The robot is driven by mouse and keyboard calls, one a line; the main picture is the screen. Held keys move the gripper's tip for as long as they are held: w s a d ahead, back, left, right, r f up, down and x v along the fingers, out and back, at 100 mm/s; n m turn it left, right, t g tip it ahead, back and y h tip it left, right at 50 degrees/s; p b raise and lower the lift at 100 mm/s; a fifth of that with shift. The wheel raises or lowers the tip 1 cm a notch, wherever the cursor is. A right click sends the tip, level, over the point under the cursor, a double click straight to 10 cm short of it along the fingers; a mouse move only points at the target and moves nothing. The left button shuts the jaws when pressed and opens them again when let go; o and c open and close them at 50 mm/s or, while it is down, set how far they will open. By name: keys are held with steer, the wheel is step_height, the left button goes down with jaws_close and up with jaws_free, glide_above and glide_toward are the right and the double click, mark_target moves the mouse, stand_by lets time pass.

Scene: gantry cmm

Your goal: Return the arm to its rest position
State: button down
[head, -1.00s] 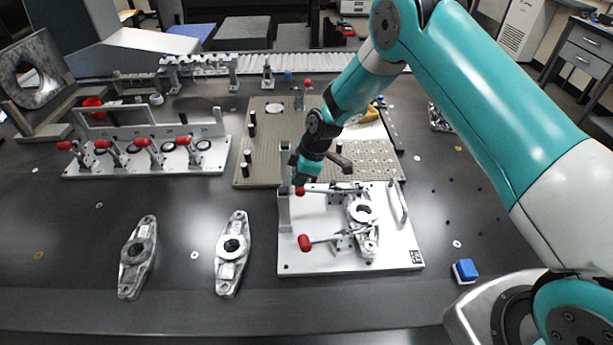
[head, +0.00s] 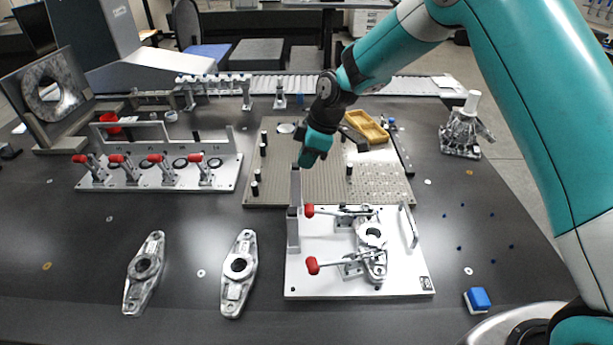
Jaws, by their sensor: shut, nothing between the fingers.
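My gripper (head: 306,160) is at the end of my teal arm, in the head view. It is shut and empty, and points down. It appears above the area between the perforated plate and the white fixture plate (head: 352,287), near the top of a grey upright post (head: 294,215). The fixture plate carries a metal part (head: 372,240) and two red-handled clamps (head: 330,264). The gripper does not appear to touch the fixture or its clamps. The fingertips are small and partly hidden at this angle.
Two loose metal parts (head: 144,272) (head: 238,272) lie on the dark table at the left front. A fixture with several red-handled clamps (head: 150,185) stands at the left. A perforated plate (head: 285,180) with a yellow tray (head: 366,126) lies behind. A blue block (head: 478,299) lies at the right front.

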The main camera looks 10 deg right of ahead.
steer(key=s+r+m, duration=0.4)
steer(key=s+r, duration=0.9)
steer(key=s+d+r+m, duration=0.1)
steer(key=s+r+m, duration=0.1)
steer(key=s, duration=0.8)
steer(key=s+d+r+m, duration=0.2)
steer(key=s, duration=0.8)
steer(key=shift+r+m+g, duration=0.25)
steer(key=shift+m+g, duration=0.05)
steer(key=shift+g, duration=0.1)
steer(key=shift+s, duration=0.1)
